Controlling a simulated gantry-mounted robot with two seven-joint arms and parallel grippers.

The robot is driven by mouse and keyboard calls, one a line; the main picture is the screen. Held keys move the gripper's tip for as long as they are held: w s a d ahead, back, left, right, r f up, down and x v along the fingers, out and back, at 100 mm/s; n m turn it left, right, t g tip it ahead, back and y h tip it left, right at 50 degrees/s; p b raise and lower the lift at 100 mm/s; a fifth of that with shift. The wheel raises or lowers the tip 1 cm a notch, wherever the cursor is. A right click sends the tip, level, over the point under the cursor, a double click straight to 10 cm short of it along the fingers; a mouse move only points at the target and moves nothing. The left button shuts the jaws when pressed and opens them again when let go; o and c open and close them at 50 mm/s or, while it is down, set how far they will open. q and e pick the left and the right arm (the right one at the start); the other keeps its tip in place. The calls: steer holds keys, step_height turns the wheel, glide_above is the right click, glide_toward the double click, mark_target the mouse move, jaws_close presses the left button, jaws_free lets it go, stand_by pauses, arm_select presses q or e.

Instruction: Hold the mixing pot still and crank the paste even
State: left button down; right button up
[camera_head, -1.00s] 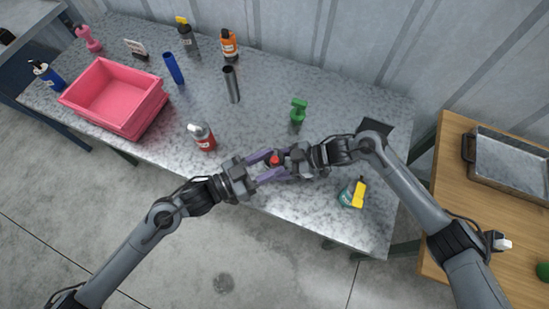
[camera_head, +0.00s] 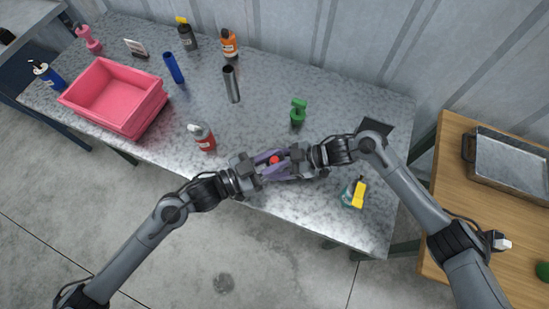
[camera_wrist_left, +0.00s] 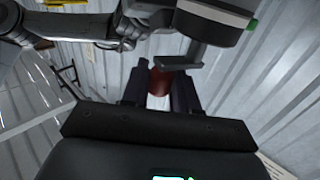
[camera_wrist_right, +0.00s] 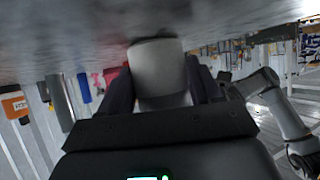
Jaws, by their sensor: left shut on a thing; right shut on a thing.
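The mixing pot (camera_wrist_right: 158,72) shows in the right wrist view as a pale grey cylinder between the fingers of my right gripper (camera_wrist_right: 160,92), which is shut on it. In the head view the pot is mostly hidden by the grippers near the table's front edge. A red crank knob (camera_head: 274,160) shows there between the purple fingers of my left gripper (camera_head: 277,163). The left wrist view shows the dark red knob (camera_wrist_left: 160,82) between the left fingers, which are shut on it. The paste is hidden.
A red-labelled bottle (camera_head: 203,137) stands left of the grippers, a green spray bottle (camera_head: 298,112) behind them. A yellow-topped teal bottle (camera_head: 353,193) stands to the right. Pink crates (camera_head: 125,125) sit at left. The table middle is mostly clear.

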arm_select(q)
steer(key=m+g, duration=0.1)
steer(key=g, duration=0.1)
steer(key=m+g+h, duration=0.1)
steer(key=m+g, duration=0.1)
steer(key=g, duration=0.1)
steer(key=shift+w+a+h, duration=0.15)
steer(key=shift+a+h, duration=0.15)
steer(key=shift+a, duration=0.1)
steer(key=shift+a+m+g, duration=0.15)
steer(key=shift+m+g, duration=0.55)
steer(key=shift+g, duration=0.2)
steer(key=c, duration=1)
jaws_free()
steer(key=shift+a, duration=0.15)
steer(key=a, duration=0.4)
steer(key=s+a, duration=0.1)
steer(key=a, duration=0.6)
steer(key=shift+s+a+r, duration=0.1)
steer(key=shift+s+a, duration=0.05)
steer(key=shift+a, duration=0.2)
